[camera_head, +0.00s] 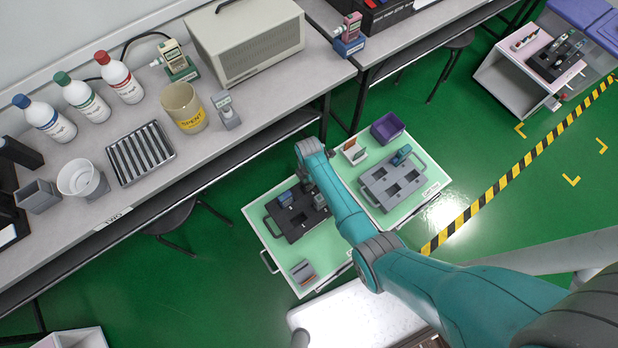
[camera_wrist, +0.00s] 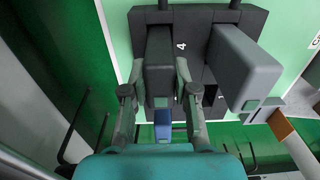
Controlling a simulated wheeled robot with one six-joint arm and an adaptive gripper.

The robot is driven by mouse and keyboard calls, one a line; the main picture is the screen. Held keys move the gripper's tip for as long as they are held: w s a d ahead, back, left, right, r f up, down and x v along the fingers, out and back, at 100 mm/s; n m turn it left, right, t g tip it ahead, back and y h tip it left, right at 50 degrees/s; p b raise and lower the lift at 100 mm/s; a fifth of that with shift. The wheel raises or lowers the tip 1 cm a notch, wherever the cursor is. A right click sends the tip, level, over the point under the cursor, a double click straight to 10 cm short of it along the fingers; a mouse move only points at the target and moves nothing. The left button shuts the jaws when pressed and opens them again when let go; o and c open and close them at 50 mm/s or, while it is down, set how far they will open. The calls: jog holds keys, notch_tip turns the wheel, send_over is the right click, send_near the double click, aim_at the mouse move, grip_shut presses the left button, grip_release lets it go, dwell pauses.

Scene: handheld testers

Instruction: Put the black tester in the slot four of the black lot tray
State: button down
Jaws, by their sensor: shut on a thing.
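The black tester (camera_wrist: 159,55) is upright between the two fingers of my gripper (camera_wrist: 160,80) in the wrist view, and the fingers are shut on its sides. It is over or in a place of the black lot tray (camera_wrist: 196,18), just left of the printed number 4. I cannot tell whether it rests on the slot floor. In the head view the black lot tray (camera_head: 296,228) lies on the cart below my gripper (camera_head: 308,182), and my arm hides the held tester there. A grey tester (camera_wrist: 245,66) stands to the right of the held one.
A blue-topped tester (camera_head: 285,198) sits in the black tray. A grey tray (camera_head: 378,190) with a blue tester (camera_head: 402,154), a purple bin (camera_head: 388,128) and a small white box (camera_head: 354,151) are to the right. A workbench (camera_head: 235,125) with bottles stands behind the cart.

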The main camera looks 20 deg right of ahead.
jog(key=c, duration=0.9)
grip_release()
notch_tip(320, 180, up, 12)
jog(key=shift+r, duration=0.1)
